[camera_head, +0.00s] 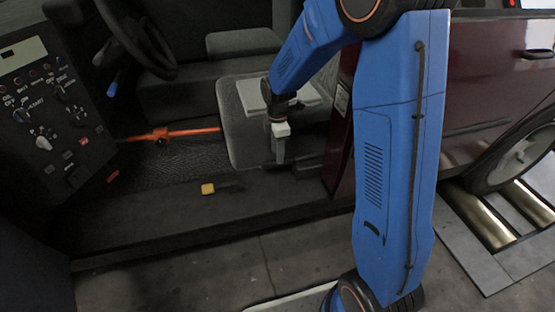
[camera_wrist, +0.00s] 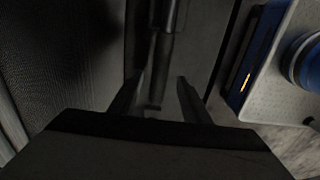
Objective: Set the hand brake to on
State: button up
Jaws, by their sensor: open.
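My gripper (camera_head: 279,158) points down beside the driver's seat, near the door sill. In the wrist view its two fingers (camera_wrist: 158,95) are apart. A dark grey bar (camera_wrist: 165,45), which looks like the hand brake lever, runs down the picture toward the space between the fingertips. I cannot tell whether the fingers touch it. In the head view the lever is hard to make out against the dark seat base and my gripper, and its on or off position cannot be told.
The grey seat (camera_head: 240,125) is right behind my gripper. An orange bar (camera_head: 180,133) crosses the footwell. A yellow object (camera_head: 207,188) lies on the sill. A control panel (camera_head: 45,100) stands at left, and the dark red car body (camera_head: 480,80) is at right, by metal rollers (camera_head: 490,222).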

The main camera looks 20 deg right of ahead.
jog(key=shift+f, duration=2.05)
